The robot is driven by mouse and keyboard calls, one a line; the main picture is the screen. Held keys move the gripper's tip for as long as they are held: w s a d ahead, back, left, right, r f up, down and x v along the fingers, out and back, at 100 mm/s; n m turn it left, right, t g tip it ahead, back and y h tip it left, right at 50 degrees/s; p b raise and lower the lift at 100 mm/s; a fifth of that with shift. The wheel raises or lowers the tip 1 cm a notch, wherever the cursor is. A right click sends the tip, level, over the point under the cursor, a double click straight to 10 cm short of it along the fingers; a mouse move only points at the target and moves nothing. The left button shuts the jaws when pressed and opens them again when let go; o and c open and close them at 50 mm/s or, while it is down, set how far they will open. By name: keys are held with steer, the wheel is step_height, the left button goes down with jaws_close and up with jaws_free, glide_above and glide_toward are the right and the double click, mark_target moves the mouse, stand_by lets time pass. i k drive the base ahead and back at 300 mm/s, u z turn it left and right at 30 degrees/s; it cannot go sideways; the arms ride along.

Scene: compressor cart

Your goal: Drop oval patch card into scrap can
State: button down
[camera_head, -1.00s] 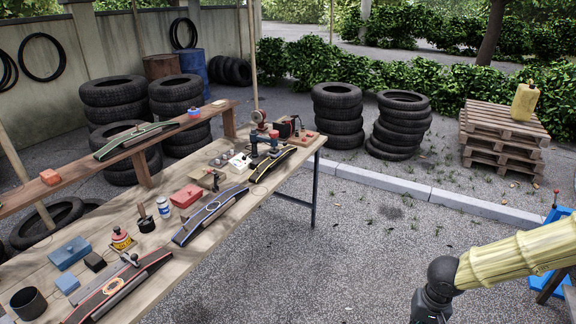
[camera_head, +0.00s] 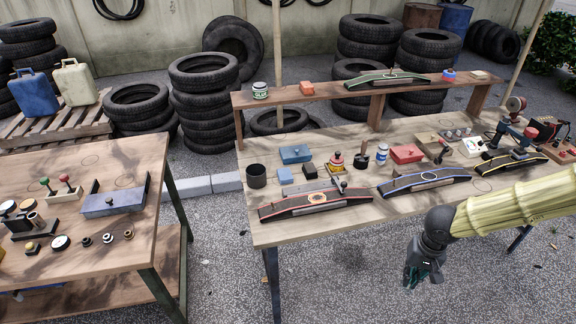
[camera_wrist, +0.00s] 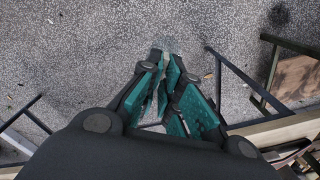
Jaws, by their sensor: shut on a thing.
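My gripper (camera_head: 416,280) hangs over the gravel in front of the long workbench, at the lower right in the head view. In the wrist view my gripper (camera_wrist: 165,62) has its teal fingers closed together over the ground. A thin, pale, see-through sliver shows at the fingertips; I take it for the oval patch card (camera_wrist: 169,45), seen nearly edge-on. Its shape is mostly hidden. An open dark can (camera_head: 257,176), which looks like the scrap can, stands upright at the left end of the workbench (camera_head: 262,229). My gripper is well to the right of it and apart from it.
Tyre strips on stands, one red-edged (camera_head: 315,199) and one blue-edged (camera_head: 424,181), line the bench front. A blue box (camera_head: 295,154) and small tins stand behind. A second table (camera_head: 130,235) with gauges and fittings is at left. Gravel lies clear between the tables.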

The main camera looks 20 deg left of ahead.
mark_target(256, 184)
steer(key=u, duration=1.55)
steer(key=i, duration=1)
steer(key=z, duration=0.05)
